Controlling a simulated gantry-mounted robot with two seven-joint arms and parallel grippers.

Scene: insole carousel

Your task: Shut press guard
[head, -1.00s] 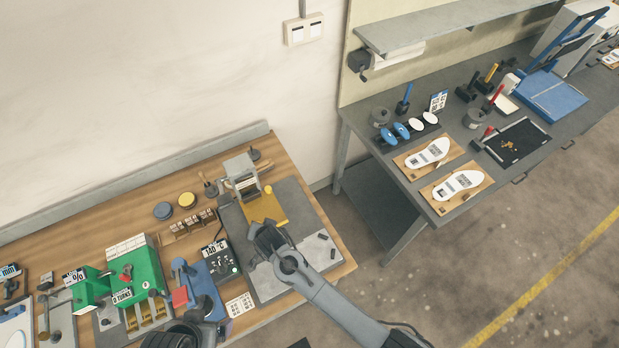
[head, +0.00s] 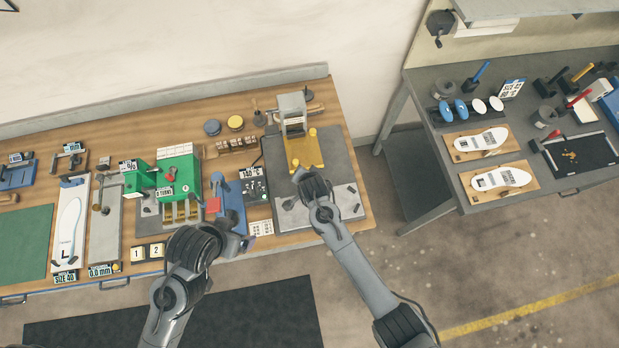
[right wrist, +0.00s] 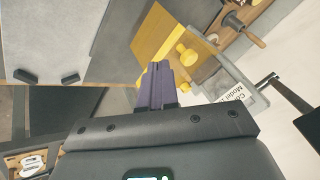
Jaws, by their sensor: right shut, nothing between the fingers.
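The press (head: 292,108) is a grey upright frame at the back of a dark mat on the wooden bench in the head view. A yellow panel (head: 304,152), likely its guard, sits at its front. The right wrist view shows the yellow panel (right wrist: 158,42), yellow knobs (right wrist: 186,53) and part of the grey frame (right wrist: 245,92). My right gripper (head: 299,174) is just in front of the panel in the head view. Its purple fingers (right wrist: 158,78) are shut and empty, close to the knobs; contact is unclear. My left gripper (head: 238,243) is at the bench's front edge, its fingers unclear.
A green machine (head: 178,172), a blue device (head: 231,205) and a black control box (head: 254,186) stand left of the mat. A pale plate (head: 345,203) with small black parts lies at the mat's front. A second bench (head: 425,150) with insoles stands right, across a gap.

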